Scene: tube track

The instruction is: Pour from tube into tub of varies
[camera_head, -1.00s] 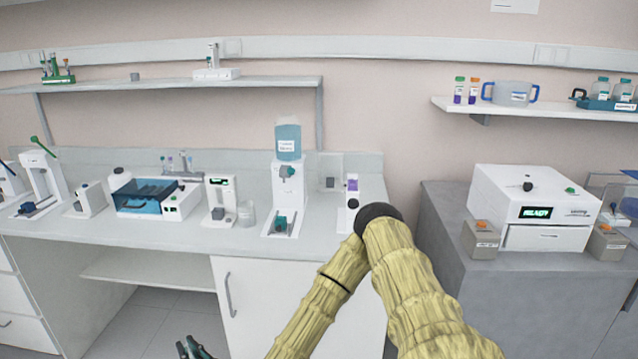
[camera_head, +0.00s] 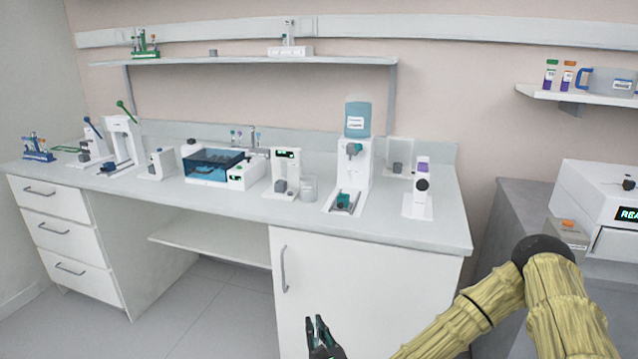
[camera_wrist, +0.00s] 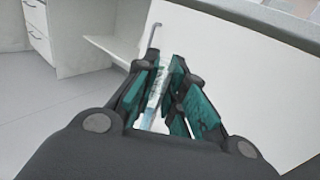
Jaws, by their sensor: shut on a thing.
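My gripper (camera_head: 318,332) is low in front of the white cupboard door in the head view, below the bench top. In the wrist view my gripper (camera_wrist: 167,75) is shut on a slim, clear tube (camera_wrist: 154,98) with a pale bluish part low down. The tube is partly hidden by the green finger pads, and its contents are not clear. I cannot tell which vessel is the task's tub. A small whitish tub (camera_head: 309,189) stands on the bench, and a clear tub with blue handles (camera_head: 612,82) stands on the right wall shelf. The gripper is apart from both.
The bench (camera_head: 410,232) carries several devices, including a dispenser with a blue bottle (camera_head: 357,118) and a blue-lidded bath (camera_head: 212,166). A tube rack (camera_head: 38,150) is at its far left. A grey counter (camera_head: 490,225) with a white machine stands right. Floor at left is clear.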

